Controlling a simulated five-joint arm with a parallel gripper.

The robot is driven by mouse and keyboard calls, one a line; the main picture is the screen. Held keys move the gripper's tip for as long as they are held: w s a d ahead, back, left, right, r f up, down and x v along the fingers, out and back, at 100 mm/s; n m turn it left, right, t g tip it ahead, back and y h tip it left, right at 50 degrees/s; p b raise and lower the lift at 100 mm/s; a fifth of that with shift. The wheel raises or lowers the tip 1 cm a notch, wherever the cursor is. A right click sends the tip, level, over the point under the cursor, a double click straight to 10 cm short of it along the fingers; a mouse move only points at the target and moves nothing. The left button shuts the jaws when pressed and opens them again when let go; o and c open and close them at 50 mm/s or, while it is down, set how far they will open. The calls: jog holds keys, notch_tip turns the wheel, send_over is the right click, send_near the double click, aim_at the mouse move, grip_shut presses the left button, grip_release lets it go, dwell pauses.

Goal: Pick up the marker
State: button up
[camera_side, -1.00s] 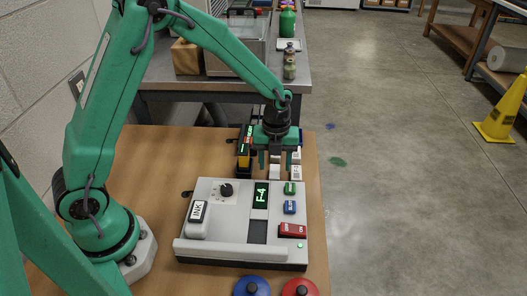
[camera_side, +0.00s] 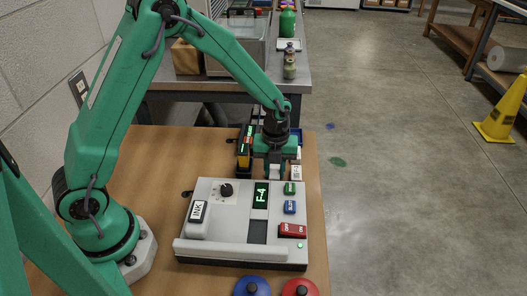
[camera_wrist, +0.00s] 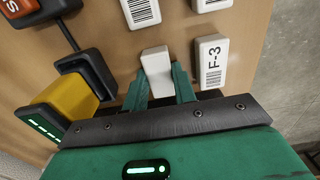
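White marker blocks with barcode labels stand on the brown table. One plain-looking white marker (camera_wrist: 156,66) is between the two green fingers of my gripper (camera_wrist: 160,80); the fingers appear to touch it on both sides, and its label is not readable. Right of it stands a white block labelled F-3 (camera_wrist: 210,62), apart from the fingers. Two more barcoded blocks (camera_wrist: 140,12) lie beyond, one cut off by the frame edge. In the side view my gripper (camera_side: 274,172) is low at the table, and the held block is mostly hidden.
A control box (camera_side: 225,240) with a display reading F-4 stands just in front of my gripper. A yellow block in a black holder (camera_wrist: 72,97) is close on the left. Blue (camera_side: 252,287) and red (camera_side: 300,288) domed buttons are at the front.

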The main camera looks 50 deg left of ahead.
aim_at(275, 171)
jog(key=shift+c, duration=1.2)
jog(key=shift+r, duration=0.1)
jog(key=shift+r, duration=0.8)
notch_tip(275, 171, up, 2)
jog(key=shift+r, duration=0.2)
jog(key=s+d+r, duration=0.6)
jog(key=s+d, duration=0.1)
jog(key=d, duration=0.2)
jog(key=shift+d+r, duration=0.15)
jog(key=shift+r, duration=0.25)
jog(key=s+d, duration=0.3)
jog(key=s, duration=0.7)
jog(key=shift+d+f, duration=0.2)
jog(key=shift+f, duration=0.1)
jog(key=shift+f, duration=0.15)
